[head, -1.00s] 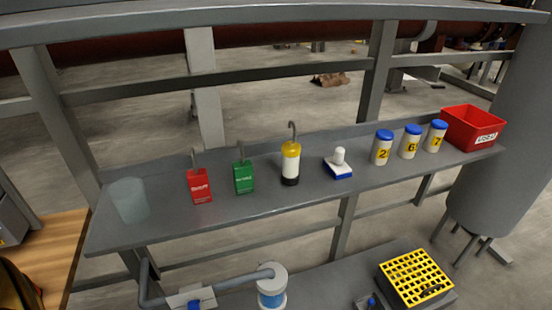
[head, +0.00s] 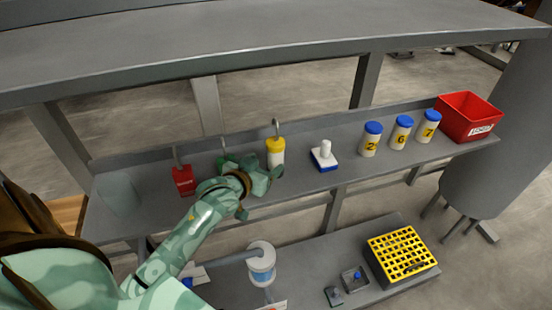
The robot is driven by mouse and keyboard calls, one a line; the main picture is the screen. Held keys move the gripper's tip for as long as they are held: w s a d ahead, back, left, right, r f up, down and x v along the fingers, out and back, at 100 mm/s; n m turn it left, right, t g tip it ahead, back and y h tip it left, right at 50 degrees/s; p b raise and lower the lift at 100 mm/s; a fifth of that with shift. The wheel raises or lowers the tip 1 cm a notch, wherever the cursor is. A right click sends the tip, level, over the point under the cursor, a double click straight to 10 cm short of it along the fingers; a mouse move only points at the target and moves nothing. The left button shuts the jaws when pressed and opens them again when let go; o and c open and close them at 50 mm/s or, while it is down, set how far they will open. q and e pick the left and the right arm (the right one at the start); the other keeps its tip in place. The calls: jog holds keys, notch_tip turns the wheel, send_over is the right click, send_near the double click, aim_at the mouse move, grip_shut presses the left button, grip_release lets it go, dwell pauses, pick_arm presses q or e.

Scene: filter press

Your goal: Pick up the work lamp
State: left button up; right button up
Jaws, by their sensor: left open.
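The work lamp (head: 276,150) stands upright on the grey shelf (head: 330,185). It has a yellow top, a white body and a grey hook above; its lower part is hidden behind my gripper. My left gripper (head: 266,174) is open at the lamp's lower front, its fingers close to the body. I cannot tell whether they touch it. My right gripper is not in view.
A red tag (head: 183,181) and a mostly hidden green tag stand left of the lamp. A white-and-blue block (head: 324,157), numbered jars (head: 371,140) and a red bin (head: 467,117) stand to the right. A clear cup (head: 118,196) is at the left end. An upper shelf (head: 250,45) overhangs.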

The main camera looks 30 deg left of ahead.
aim_at(271, 157)
pick_arm(q)
jog(key=x, duration=0.2)
jog(key=shift+w+f, duration=0.15)
jog(key=shift+w, duration=0.15)
jog(key=b+x, duration=0.1)
jog(key=x, duration=0.4)
jog(key=shift+w+a+f+b, duration=0.1)
jog(key=shift+w+a+b, duration=0.05)
jog(key=shift+w+b, duration=0.2)
jog(key=shift+s, duration=0.1)
jog(key=c, duration=1.2)
